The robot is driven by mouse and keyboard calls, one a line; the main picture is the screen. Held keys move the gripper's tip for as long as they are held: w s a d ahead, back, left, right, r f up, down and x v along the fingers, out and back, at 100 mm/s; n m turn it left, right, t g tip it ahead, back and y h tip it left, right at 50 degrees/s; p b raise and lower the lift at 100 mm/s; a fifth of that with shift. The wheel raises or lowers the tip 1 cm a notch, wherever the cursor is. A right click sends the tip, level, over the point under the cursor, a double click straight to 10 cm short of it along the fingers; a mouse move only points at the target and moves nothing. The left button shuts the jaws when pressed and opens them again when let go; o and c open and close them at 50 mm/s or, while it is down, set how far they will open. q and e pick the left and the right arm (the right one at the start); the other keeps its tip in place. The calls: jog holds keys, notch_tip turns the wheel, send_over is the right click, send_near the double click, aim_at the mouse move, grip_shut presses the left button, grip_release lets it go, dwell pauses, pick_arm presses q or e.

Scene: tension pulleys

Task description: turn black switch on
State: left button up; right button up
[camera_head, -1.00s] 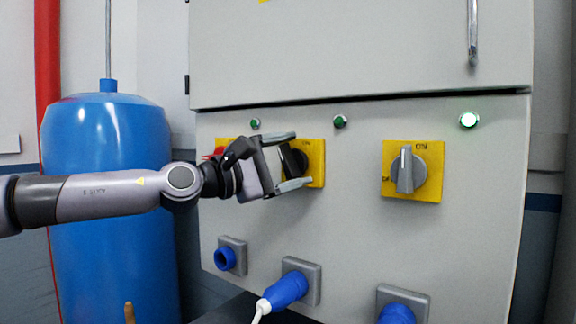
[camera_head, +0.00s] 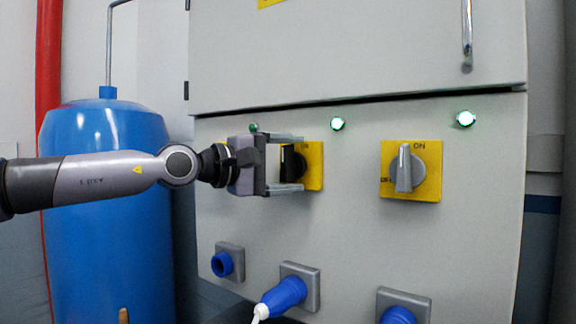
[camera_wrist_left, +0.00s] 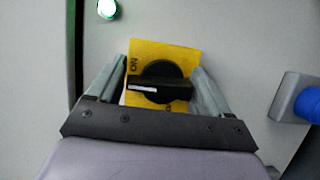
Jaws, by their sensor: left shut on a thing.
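The black switch (camera_head: 292,163) sits on a yellow plate (camera_head: 315,168) on the grey cabinet front. Its handle stands about upright in the head view, and the white mark on the switch (camera_wrist_left: 160,88) points toward the ON label in the left wrist view. My left gripper (camera_head: 287,162) reaches in from the left and is shut on the black switch, one finger above and one below. Its fingers also flank the switch in the left wrist view (camera_wrist_left: 155,88). The green lamp (camera_head: 337,124) above the switch is lit. My right gripper is out of view.
A grey switch (camera_head: 405,168) on another yellow plate is to the right, with a lit green lamp (camera_head: 466,119) above it. Blue sockets, one with a blue plug (camera_head: 283,297), lie below. A blue tank (camera_head: 105,230) stands behind my left arm.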

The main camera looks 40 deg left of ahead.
aim_at(283, 164)
pick_arm(q)
jog(key=o, duration=1)
jog(key=shift+c, duration=0.2)
jog(key=shift+s, duration=0.15)
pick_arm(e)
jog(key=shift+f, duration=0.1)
pick_arm(q)
jog(key=shift+b+v, duration=0.6)
jog(key=shift+v, duration=0.4)
jog(key=shift+b+v, duration=0.55)
jog(key=shift+v, duration=0.6)
jog(key=shift+b+v, duration=0.45)
jog(key=shift+v, duration=0.45)
jog(key=shift+s+a, duration=0.1)
jog(key=shift+s, duration=0.25)
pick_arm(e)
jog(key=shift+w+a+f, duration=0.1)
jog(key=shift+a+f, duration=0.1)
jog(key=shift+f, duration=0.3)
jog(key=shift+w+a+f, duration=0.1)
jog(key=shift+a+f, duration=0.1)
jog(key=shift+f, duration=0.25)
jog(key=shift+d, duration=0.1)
